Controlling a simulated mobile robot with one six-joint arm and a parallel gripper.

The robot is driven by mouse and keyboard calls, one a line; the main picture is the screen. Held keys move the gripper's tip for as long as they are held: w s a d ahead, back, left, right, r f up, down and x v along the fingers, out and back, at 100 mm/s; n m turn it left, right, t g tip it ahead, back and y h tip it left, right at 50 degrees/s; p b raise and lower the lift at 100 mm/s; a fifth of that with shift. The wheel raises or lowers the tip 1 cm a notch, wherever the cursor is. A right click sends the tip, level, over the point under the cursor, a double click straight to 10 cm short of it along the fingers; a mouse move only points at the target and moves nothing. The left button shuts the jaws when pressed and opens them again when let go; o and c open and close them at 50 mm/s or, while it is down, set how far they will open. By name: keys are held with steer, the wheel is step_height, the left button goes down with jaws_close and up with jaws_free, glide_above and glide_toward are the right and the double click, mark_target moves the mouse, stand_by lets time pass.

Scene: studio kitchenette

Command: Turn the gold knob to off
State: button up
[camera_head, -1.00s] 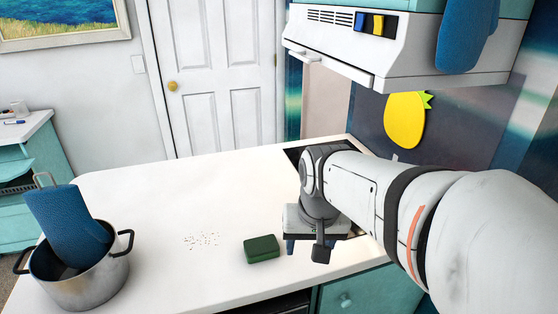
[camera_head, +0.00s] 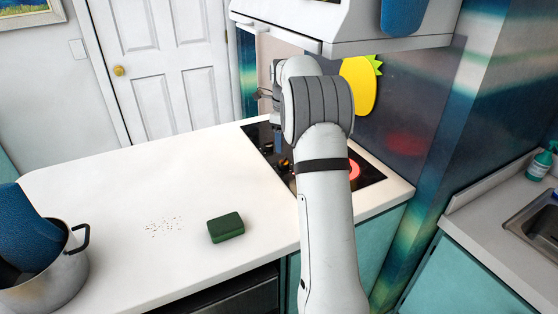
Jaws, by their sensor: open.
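The black cooktop (camera_head: 373,180) is set into the white counter at the back right, and one burner (camera_head: 354,170) glows red. Small orange-gold spots (camera_head: 285,162) show on the cooktop beside my arm. I cannot tell whether one of them is the gold knob or how it is turned. My gripper (camera_head: 279,142) is over the left part of the cooktop, mostly hidden behind my own arm. It is open, and whether it touches anything cannot be seen. A round gold doorknob (camera_head: 119,71) is on the white door at the back left.
A green sponge (camera_head: 226,227) and scattered crumbs (camera_head: 163,226) lie on the counter (camera_head: 110,185). A steel pot (camera_head: 50,285) with a blue mitt (camera_head: 28,225) stands at left. A range hood (camera_head: 350,35) hangs above my arm. A sink (camera_head: 535,222) and green bottle (camera_head: 540,163) are at right.

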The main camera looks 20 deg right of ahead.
mark_target(284, 159)
steer(key=shift+w+d+f, duration=0.1)
steer(key=shift+d+f, duration=0.05)
steer(key=shift+f, duration=0.5)
step_height(284, 159, down, 7)
steer(key=shift+r, duration=0.15)
steer(key=shift+c, duration=0.5)
